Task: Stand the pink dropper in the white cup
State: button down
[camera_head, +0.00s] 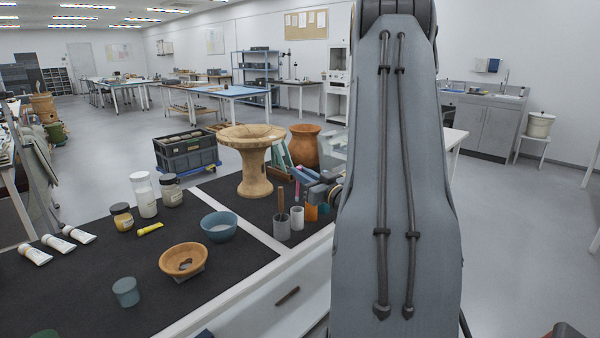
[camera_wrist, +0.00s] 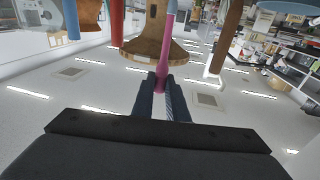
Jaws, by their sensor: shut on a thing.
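The pink dropper (camera_wrist: 167,55) is in my gripper (camera_wrist: 162,83), whose two dark fingers are shut on it in the wrist view. In the head view the pink dropper (camera_head: 297,191) stands about upright, directly above the white cup (camera_head: 297,219). I cannot tell whether its lower end is inside the rim. My gripper (camera_head: 308,178) shows only partly in the head view, as my arm covers the area to its right. The white cup stands upright near the table's front edge; I cannot make it out in the wrist view.
A grey cup (camera_head: 281,229) with a brown stick stands just left of the white cup. Orange and blue pieces stand close on its right. A large pedestal vessel (camera_head: 252,165) is behind. A blue bowl (camera_head: 219,227) and an orange bowl (camera_head: 183,261) are to the left.

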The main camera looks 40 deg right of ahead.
notch_tip(320, 180, down, 9)
jog(key=b, duration=0.4)
jog(key=shift+r+b, duration=0.2)
jog(key=shift+b, duration=0.1)
dwell(0.4)
jog(key=c, duration=1.7)
grip_release()
jog(key=shift+o, duration=0.2)
jog(key=s, duration=0.7)
jog(key=shift+s+a+f, duration=0.25)
jog(key=shift+s+a, duration=0.1)
